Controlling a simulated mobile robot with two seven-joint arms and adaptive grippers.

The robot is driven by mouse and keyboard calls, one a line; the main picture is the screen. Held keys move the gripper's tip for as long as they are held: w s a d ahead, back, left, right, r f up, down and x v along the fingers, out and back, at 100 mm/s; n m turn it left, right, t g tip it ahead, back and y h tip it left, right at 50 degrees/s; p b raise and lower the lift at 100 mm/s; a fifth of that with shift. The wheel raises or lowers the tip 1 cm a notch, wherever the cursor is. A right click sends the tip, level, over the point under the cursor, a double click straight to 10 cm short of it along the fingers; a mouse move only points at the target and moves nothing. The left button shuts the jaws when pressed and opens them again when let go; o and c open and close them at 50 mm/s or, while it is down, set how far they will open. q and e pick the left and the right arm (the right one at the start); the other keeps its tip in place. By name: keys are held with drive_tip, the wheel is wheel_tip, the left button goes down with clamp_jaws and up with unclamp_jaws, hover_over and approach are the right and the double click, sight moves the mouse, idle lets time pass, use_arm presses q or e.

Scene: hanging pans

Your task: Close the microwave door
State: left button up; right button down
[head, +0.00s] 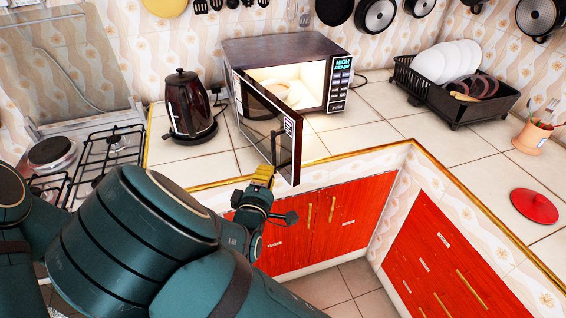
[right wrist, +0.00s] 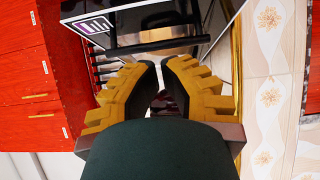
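The microwave (head: 285,52) stands on the counter with its lit inside showing. Its dark door (head: 258,115) is swung open toward the front, with its free edge near the counter's front edge. A black bar handle (head: 273,149) is on the door's outer face. My right gripper (head: 264,170) has yellow fingers and is just in front of the door by the handle. In the right wrist view its fingertips (right wrist: 159,62) have a narrow gap with nothing held between them. The handle bar (right wrist: 150,46) lies just beyond the tips; contact cannot be told. My left gripper is not in view.
A dark kettle (head: 186,105) stands left of the microwave, and a gas hob (head: 108,150) is farther left. A dish rack (head: 462,104), a utensil pot (head: 533,136) and a red lid (head: 534,206) are on the right counter. Red cabinets (head: 330,222) are below; the counter right of the microwave is clear.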

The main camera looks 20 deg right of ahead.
sight(287, 152)
drive_tip(key=w+d+b, duration=0.1)
drive_tip(key=w+d, duration=0.3)
drive_tip(key=shift+f, duration=0.1)
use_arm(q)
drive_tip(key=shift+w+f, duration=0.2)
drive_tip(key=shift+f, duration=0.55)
use_arm(e)
drive_tip(key=shift+w+d, duration=0.2)
drive_tip(key=shift+d, duration=0.6)
